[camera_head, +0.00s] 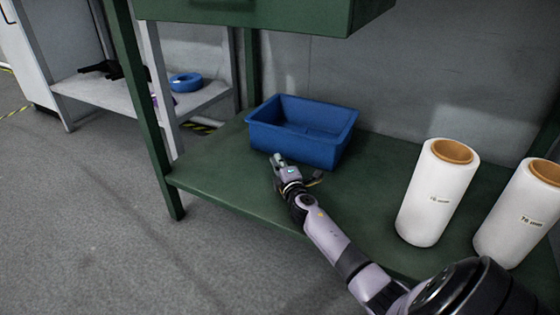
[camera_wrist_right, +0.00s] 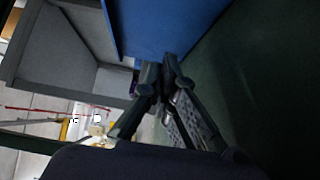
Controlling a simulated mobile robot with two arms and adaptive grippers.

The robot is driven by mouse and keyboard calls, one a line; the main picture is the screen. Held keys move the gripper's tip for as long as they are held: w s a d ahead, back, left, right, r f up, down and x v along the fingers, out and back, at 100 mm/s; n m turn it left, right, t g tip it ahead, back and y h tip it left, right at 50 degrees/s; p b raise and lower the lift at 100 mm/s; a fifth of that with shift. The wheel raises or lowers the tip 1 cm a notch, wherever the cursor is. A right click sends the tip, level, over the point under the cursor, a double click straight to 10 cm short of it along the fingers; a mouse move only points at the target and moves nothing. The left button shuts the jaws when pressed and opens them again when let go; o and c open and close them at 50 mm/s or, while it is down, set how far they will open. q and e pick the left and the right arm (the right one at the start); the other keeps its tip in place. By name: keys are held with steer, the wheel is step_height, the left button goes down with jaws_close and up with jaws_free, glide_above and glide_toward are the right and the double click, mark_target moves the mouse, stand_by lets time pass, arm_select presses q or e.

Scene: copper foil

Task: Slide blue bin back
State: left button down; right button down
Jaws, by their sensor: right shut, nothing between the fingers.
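The blue bin (camera_head: 318,148) is an open, empty-looking tub on the green lower shelf (camera_head: 220,182), towards its back left. My right gripper (camera_head: 277,158) is shut and empty, at the front left side of the bin. In the head view its tip overlaps the bin's front wall; I cannot tell whether they touch. In the right wrist view the gripper's fingers (camera_wrist_right: 167,75) are together, and the bin's blue wall (camera_wrist_right: 170,28) fills the top just beyond them. My left gripper is not in view.
Two white rolls with brown cores, a nearer-centre one (camera_head: 437,195) and one at the right edge (camera_head: 522,215), stand on the shelf right of my arm. A green drawer unit (camera_head: 250,14) hangs above. A grey shelf (camera_head: 130,97) with a blue coil (camera_head: 185,82) is at left.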

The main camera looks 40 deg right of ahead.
steer(key=p+v, duration=0.2)
steer(key=v, duration=0.6)
steer(key=shift+s+p, duration=0.2)
steer(key=shift+p, duration=0.15)
steer(key=shift+s+a, duration=0.15)
steer(key=shift+s, duration=0.45)
